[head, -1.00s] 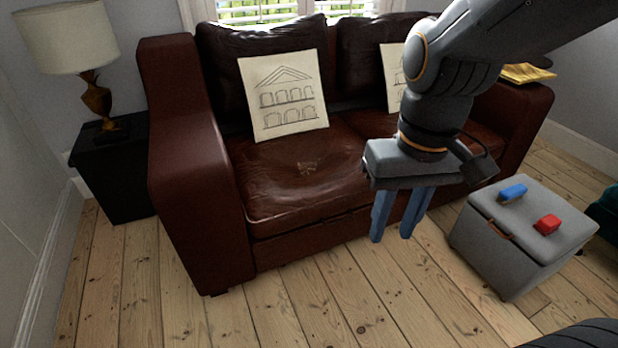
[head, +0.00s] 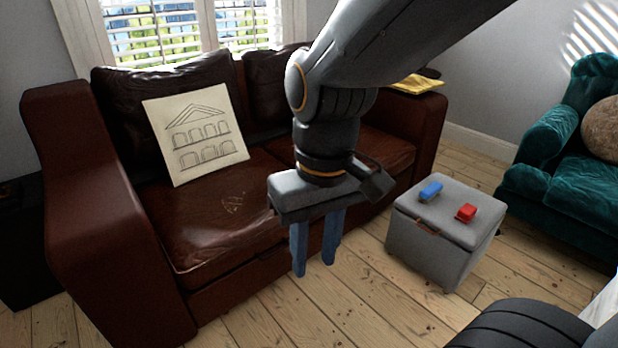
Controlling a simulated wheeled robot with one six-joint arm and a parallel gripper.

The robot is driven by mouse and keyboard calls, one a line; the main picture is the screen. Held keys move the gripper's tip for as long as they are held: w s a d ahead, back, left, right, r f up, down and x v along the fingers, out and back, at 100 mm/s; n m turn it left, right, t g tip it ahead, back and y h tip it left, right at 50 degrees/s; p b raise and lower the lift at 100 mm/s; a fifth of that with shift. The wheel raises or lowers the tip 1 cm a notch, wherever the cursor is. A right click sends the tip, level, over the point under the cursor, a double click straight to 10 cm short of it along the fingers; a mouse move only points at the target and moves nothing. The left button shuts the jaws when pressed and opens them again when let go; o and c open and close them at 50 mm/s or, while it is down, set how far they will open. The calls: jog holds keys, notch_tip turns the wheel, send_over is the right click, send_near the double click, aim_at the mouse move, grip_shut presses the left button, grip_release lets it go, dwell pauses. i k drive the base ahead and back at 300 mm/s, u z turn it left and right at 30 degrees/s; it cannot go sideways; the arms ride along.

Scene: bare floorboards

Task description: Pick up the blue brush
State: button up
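The blue brush (head: 430,191) lies on top of a grey storage ottoman (head: 411,249), toward the back left of its lid. A red object (head: 466,213) lies on the same lid, to the right of the brush and apart from it. My gripper (head: 314,265) hangs to the left of the ottoman, in front of the brown sofa in the picture. Its two blue fingers point down with a gap between them. The gripper is open and empty, well apart from the brush.
The brown leather sofa (head: 75,210) with a patterned cushion (head: 195,135) fills the left and back. A teal armchair (head: 570,205) stands at the right. Yellow papers (head: 418,84) lie by the sofa's right arm. Bare floorboards (head: 350,300) are clear before the ottoman.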

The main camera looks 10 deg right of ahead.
aim_at(427, 194)
jog(key=z, duration=0.25)
jog(key=i, duration=0.9)
jog(key=z, duration=0.55)
jog(key=i, duration=0.75)
jog(key=z, duration=0.2)
